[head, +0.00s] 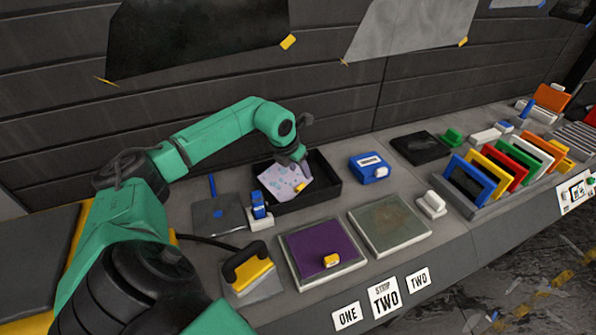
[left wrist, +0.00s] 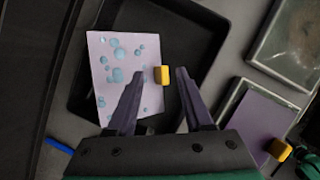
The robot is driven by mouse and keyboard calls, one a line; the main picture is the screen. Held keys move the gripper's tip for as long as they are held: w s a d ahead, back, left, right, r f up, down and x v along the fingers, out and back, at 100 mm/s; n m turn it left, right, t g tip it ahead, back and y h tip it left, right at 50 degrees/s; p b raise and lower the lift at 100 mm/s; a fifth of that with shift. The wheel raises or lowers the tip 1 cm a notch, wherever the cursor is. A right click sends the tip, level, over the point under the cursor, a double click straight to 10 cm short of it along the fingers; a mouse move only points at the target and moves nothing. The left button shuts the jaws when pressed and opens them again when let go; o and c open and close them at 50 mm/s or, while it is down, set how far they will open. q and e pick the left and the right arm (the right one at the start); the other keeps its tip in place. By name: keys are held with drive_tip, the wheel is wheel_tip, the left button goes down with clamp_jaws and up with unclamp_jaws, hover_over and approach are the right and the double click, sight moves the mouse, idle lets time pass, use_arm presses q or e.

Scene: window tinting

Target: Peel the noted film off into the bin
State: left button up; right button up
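A lilac film with blue spots (head: 280,180) and a yellow tab (head: 300,187) is at the black bin (head: 333,184), overlapping its left side; I cannot tell how much of it rests on the bin. In the left wrist view the film (left wrist: 108,75) lies under my left gripper (left wrist: 160,73), whose fingers are apart, with the tab (left wrist: 161,75) between them and gaps on both sides. Panel one, at left, carries a purple film (head: 308,245) with a yellow tab (head: 331,260). Panel two (head: 388,222) shows a greyish face with no tab. A card between them reads "STRIP TWO" (head: 384,296).
A blue box (head: 369,168), a black tray (head: 420,148) and a rack of coloured frames (head: 490,180) are to the right.

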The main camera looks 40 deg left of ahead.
use_arm(q)
drive_tip(key=shift+w+f, duration=0.1)
use_arm(e)
drive_tip(key=shift+s+d, duration=0.1)
drive_tip(key=shift+d, duration=0.3)
use_arm(q)
drive_tip(key=shift+a, duration=0.15)
drive_tip(key=b+v, duration=0.3)
drive_tip(key=v, duration=1.1)
drive_tip(key=shift+r, duration=0.35)
use_arm(e)
wheel_tip(320, 180, down, 3)
drive_tip(key=shift+s+f, duration=0.1)
use_arm(q)
drive_tip(key=shift+f, duration=0.1)
use_arm(e)
drive_tip(key=shift+d, duration=0.1)
